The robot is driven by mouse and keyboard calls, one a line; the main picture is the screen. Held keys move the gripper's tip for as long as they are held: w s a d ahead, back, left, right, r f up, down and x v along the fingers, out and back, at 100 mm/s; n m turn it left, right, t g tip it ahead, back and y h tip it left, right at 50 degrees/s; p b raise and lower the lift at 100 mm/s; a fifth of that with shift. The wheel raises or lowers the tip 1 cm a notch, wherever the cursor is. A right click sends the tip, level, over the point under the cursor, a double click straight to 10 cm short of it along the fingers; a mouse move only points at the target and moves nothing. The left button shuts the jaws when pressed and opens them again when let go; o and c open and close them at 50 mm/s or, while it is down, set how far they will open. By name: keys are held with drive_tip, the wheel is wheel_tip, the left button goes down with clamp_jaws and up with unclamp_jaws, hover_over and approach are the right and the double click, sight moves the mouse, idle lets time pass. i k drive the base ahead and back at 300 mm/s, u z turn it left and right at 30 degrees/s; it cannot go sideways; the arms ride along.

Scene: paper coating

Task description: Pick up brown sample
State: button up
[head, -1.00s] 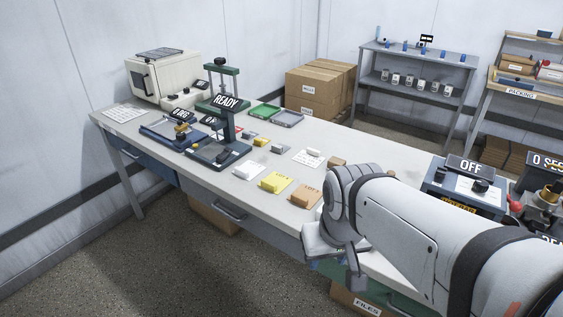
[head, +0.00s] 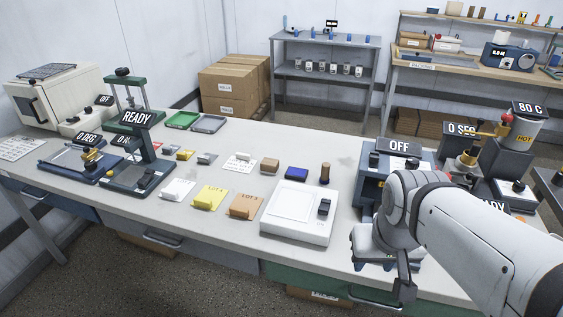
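A tan-brown sheet with a small block of the same colour on it (head: 246,206) lies near the table's front edge, left of a white flat device. A separate brown block (head: 269,165) sits farther back; I cannot tell which of the two is the named sample. My gripper (head: 375,266) hangs at the front edge, right of the white device and well apart from both brown things. Its dark fingertips point down, and whether they are apart or closed does not show clearly. Nothing is seen held in it.
The white device (head: 292,221) stands between the tan-brown sheet and my gripper. A yellow sheet with a block (head: 209,199) lies left of the tan-brown one. A blue block (head: 297,174) and a dark brown cylinder (head: 324,174) stand behind. A blue machine marked OFF (head: 368,188) stands near my arm.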

sight(245, 206)
drive_tip(key=z, duration=2.9)
drive_tip(key=k, duration=2.4)
drive_tip(key=u, duration=1.8)
drive_tip(key=i, duration=1)
